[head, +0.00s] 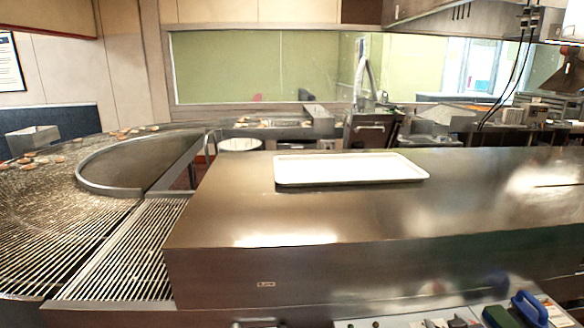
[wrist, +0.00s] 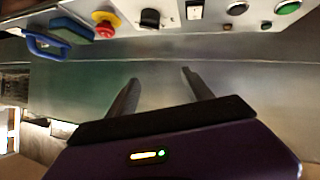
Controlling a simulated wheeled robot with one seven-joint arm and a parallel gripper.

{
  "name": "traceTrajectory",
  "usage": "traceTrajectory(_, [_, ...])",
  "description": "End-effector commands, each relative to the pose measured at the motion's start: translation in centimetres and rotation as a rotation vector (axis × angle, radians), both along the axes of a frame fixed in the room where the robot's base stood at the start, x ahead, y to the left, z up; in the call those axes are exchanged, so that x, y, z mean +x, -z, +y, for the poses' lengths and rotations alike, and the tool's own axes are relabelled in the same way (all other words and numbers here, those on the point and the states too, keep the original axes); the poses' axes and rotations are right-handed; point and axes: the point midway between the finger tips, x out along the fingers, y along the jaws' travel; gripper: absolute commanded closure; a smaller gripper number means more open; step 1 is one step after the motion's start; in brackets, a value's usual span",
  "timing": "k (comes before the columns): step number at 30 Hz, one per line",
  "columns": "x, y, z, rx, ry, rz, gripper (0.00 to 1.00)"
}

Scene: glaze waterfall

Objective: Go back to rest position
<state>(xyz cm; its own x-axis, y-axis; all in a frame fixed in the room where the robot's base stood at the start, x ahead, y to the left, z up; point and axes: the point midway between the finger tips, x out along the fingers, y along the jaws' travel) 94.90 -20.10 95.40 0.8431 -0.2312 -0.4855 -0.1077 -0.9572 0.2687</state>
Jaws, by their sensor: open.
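My gripper (wrist: 158,78) shows in the wrist view with its two dark fingers spread apart. Nothing is between the fingers. A plain metal surface lies beyond them, with a control panel (wrist: 180,22) along the top of that view. The gripper and arm do not show in the head view.
A white tray (head: 350,170) lies on a steel counter (head: 450,215). A curving conveyor (head: 60,220) with small pieces runs at the left. The counter around the tray is mostly clear.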

Motion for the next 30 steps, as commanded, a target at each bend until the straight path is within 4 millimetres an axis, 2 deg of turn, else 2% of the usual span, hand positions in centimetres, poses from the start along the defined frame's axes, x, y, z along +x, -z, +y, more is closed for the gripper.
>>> traceTrajectory(1, [-1.6,0.6,1.4,0.015,0.005,-0.046,0.41])
traceTrajectory(5, [-5.3,0.5,4.5,0.052,0.017,-0.172,0.41])
traceTrajectory(14, [-16.2,-1.1,10.5,0.131,0.018,-0.392,0.41])
traceTrajectory(21, [-25.6,-3.8,14.2,0.186,-0.004,-0.499,0.41])
traceTrajectory(30, [-36.4,-7.8,17.4,0.229,-0.056,-0.529,0.41])
